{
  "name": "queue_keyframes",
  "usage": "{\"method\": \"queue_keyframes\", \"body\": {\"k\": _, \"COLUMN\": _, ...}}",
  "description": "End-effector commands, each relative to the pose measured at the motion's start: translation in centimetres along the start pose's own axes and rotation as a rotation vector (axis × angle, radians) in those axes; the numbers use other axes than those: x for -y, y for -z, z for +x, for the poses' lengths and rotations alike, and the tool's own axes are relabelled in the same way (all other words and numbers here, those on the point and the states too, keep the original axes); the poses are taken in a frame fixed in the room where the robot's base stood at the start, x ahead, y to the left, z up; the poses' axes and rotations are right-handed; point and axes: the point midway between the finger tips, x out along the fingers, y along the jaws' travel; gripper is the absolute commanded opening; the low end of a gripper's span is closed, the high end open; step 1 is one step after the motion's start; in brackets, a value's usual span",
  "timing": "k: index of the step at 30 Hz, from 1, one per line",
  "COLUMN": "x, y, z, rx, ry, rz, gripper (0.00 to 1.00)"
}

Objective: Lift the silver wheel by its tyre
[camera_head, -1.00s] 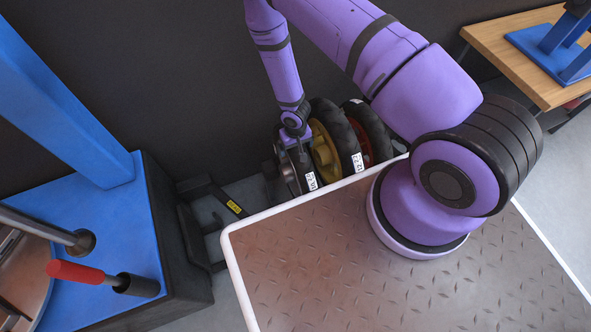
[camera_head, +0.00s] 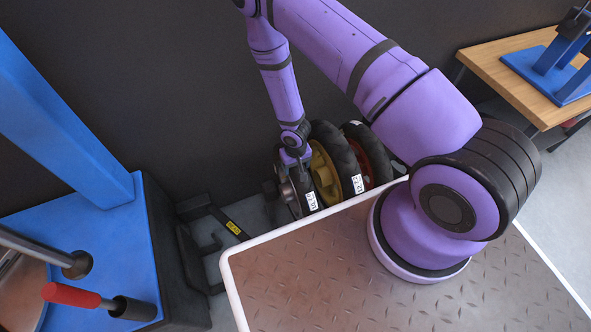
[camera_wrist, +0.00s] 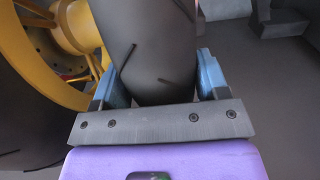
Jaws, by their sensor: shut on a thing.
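The silver wheel (camera_head: 287,190) with its dark tyre is the leftmost of three wheels standing side by side beyond my base. A white tag is on its tyre. My gripper (camera_head: 296,158) comes down on its top from above. In the wrist view my gripper (camera_wrist: 158,82) has its two blue fingers on either side of the dark tyre (camera_wrist: 155,45), shut on it. The hub of the silver wheel is partly hidden in the head view, and any gap below the wheel cannot be seen.
A yellow wheel (camera_head: 323,172) stands close to the right, also in the wrist view (camera_wrist: 75,25); a red wheel (camera_head: 367,165) is beyond it. A black stand (camera_head: 209,240) is left, near a blue lift (camera_head: 95,245). A wooden table (camera_head: 500,62) is at back right.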

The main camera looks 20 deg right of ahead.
Motion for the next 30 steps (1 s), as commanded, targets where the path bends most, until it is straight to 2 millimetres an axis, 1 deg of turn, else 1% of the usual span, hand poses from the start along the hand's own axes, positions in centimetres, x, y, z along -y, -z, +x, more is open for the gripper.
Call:
{"method": "queue_keyframes", "body": {"k": 1, "x": 0.0, "y": 0.2, "z": -0.7, "rx": -0.005, "ry": 0.001, "rz": 0.001, "gripper": 0.02}}
{"method": "queue_keyframes", "body": {"k": 9, "x": 0.0, "y": 0.1, "z": -4.3, "rx": -0.004, "ry": 0.002, "rz": 0.000, "gripper": 0.02}}
{"method": "queue_keyframes", "body": {"k": 18, "x": 0.0, "y": 0.2, "z": -7.5, "rx": -0.005, "ry": 0.002, "rz": 0.000, "gripper": 0.02}}
{"method": "queue_keyframes", "body": {"k": 24, "x": 0.0, "y": 0.1, "z": -8.6, "rx": -0.003, "ry": 0.001, "rz": 0.000, "gripper": 0.02}}
{"method": "queue_keyframes", "body": {"k": 30, "x": 0.0, "y": 0.1, "z": -8.8, "rx": -0.002, "ry": 0.001, "rz": -0.001, "gripper": 0.02}}
